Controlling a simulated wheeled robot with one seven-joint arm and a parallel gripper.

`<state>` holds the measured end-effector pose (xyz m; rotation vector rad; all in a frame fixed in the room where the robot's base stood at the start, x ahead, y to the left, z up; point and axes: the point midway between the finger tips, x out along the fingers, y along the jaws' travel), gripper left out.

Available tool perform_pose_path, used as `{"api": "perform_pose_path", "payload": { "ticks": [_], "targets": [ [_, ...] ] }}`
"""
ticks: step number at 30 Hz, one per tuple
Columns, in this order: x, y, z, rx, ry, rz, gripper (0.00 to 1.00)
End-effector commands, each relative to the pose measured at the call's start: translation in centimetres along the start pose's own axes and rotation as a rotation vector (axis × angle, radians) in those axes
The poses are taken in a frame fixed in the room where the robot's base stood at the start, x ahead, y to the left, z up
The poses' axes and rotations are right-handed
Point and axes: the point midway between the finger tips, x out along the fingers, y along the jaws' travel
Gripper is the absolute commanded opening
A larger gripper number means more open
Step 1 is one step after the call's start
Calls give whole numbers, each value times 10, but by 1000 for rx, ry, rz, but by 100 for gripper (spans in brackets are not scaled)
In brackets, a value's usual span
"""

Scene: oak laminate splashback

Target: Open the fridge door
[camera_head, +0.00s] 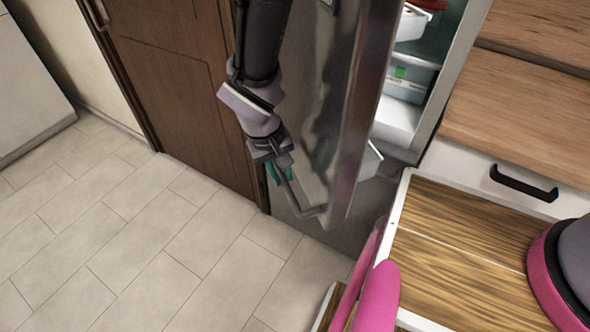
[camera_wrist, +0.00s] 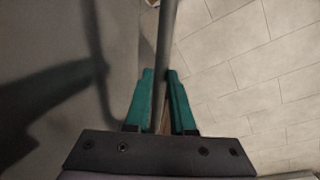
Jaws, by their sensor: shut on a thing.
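The fridge door (camera_head: 335,100) is a dark metallic panel standing swung open, with part of the lit interior (camera_head: 405,95) showing to its right. A grey bar handle (camera_head: 294,203) is on the door's outer face, near its lower end. My gripper (camera_head: 277,174) is at this handle, its green fingers closed around the bar. In the wrist view the two green fingers (camera_wrist: 161,78) sit on either side of the handle bar (camera_wrist: 166,38). The door's surface (camera_wrist: 50,60) fills the left of that view. The door's upper part is cut off in the head view.
A brown wooden door (camera_head: 170,70) stands to the left. Tiled floor (camera_head: 130,240) is clear at lower left. An open drawer (camera_head: 455,250) with a wood-grain bottom extends at lower right, near the fridge door's edge. A wooden counter (camera_head: 520,110) is above it.

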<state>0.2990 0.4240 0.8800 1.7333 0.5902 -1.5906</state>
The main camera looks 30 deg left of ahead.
Motion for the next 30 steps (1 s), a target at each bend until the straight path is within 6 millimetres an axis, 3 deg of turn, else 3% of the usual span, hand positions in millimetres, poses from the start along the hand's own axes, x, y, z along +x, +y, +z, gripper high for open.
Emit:
{"api": "perform_pose_path", "payload": {
  "ticks": [18, 19, 21, 30],
  "targets": [
    [-2, -9, -2, 22, -4, 0, 0],
    [-2, -9, -2, 22, -4, 0, 30],
    [-2, -9, -2, 22, -4, 0, 52],
    [-2, -9, -2, 22, -4, 0, 52]
  ]
}}
